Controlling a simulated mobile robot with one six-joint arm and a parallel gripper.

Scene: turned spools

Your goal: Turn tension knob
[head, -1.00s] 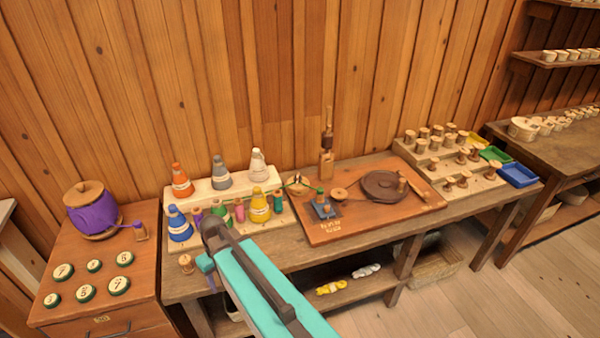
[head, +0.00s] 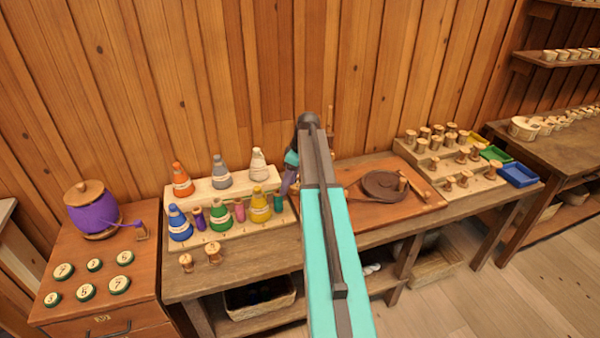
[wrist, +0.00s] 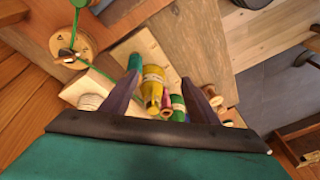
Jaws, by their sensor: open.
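In the wrist view, a round wooden disc with a dark knob-like centre (wrist: 68,52) sits at upper left, with green thread running to it. It looks like the tension knob, but I cannot be sure. My gripper (wrist: 159,76) is open and empty, its two dark fingers spread above the thread cones. The yellow cone (wrist: 153,88) shows between the fingers, and the disc lies left of them, apart. In the head view my gripper (head: 284,190) points down right of the yellow cone (head: 260,205); my arm hides the disc and part of the winding board.
A rack of coloured cones (head: 205,240) stands left of my gripper. The winding board (head: 400,205) holds a dark round plate (head: 383,186). A rack of wooden spools (head: 465,180) and coloured trays are further right.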

